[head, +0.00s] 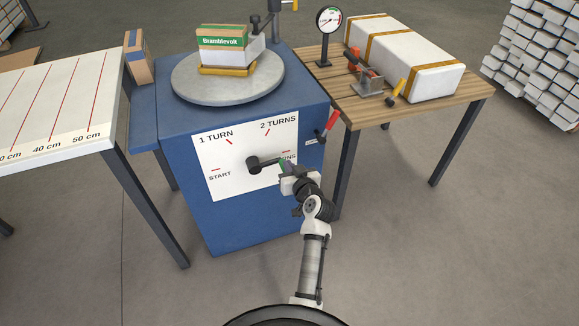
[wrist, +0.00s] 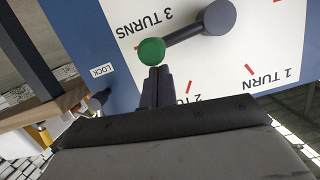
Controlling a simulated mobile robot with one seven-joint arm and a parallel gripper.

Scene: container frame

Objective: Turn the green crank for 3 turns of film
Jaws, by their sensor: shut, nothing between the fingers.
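The crank's dark arm (head: 266,161) reaches right from its hub on the white dial (head: 220,153) of the blue machine. Its green knob (wrist: 151,51) shows clearly in the wrist view, by the red mark at "3 TURNS". In the head view my gripper partly hides the knob and that label. My gripper (wrist: 158,72) is shut and empty. Its fingertips are right beside the knob, on the side towards "2 TURNS"; I cannot tell if they touch it. A box labelled Bramblevolt (head: 222,42) stands on the round grey turntable (head: 228,92) on top, with a yellow band around its base.
A wooden table (head: 335,88) with a gauge (head: 329,20) and a strapped white package (head: 400,55) stands right. A measuring table (head: 60,95) stands left. Open floor lies in front.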

